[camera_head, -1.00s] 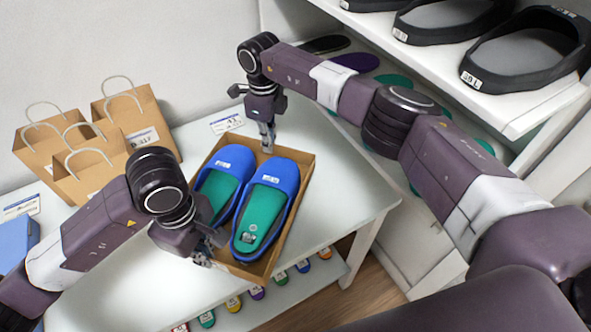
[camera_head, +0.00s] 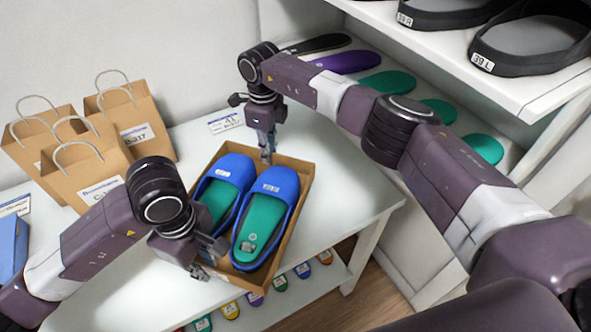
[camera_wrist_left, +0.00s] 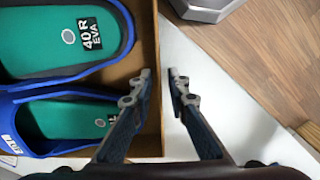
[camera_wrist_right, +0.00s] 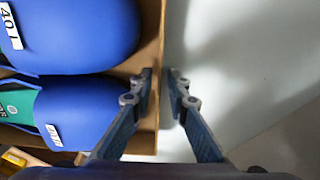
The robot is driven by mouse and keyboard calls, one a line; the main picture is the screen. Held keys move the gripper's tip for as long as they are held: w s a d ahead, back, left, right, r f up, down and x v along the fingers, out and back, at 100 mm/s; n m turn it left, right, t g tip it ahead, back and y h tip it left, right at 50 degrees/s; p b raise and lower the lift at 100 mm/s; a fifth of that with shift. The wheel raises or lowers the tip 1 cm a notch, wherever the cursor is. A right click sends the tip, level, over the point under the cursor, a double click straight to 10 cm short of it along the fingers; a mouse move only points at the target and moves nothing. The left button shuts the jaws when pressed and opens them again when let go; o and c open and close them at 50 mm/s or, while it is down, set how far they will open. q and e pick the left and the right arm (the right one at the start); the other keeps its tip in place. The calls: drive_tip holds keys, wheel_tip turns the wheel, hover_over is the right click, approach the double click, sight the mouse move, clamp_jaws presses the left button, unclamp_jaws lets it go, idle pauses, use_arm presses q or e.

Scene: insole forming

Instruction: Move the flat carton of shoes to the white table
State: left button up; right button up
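The flat brown carton (camera_head: 303,162) sits on the white table (camera_head: 375,195) with two blue shoes (camera_head: 268,208) side by side in it, both with green insoles. My left gripper (camera_head: 199,273) is at the carton's near left side; in the left wrist view its fingertips (camera_wrist_left: 160,90) lie either side of the carton wall (camera_wrist_left: 150,25), with a slight gap visible. My right gripper (camera_head: 267,157) is at the far side; in the right wrist view its fingertips (camera_wrist_right: 160,88) likewise straddle the wall (camera_wrist_right: 153,40). Both look open, with no firm contact visible.
Paper bags (camera_head: 105,160) stand at the table's left. A paper label (camera_head: 226,122) lies behind the carton. A shelf (camera_head: 450,75) at right holds black shoes and coloured insoles. Small coloured insoles (camera_head: 303,270) lie on the table's lower shelf. The tabletop right of the carton is clear.

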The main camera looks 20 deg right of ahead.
use_arm(q)
drive_tip(key=shift+o, duration=0.2)
drive_tip(key=shift+r, duration=0.15)
use_arm(e)
drive_tip(key=shift+o, duration=0.2)
use_arm(q)
wheel_tip(320, 180, up, 12)
use_arm(e)
wheel_tip(320, 180, up, 8)
drive_tip(key=shift+f, duration=0.2)
idle(0.3)
idle(0.5)
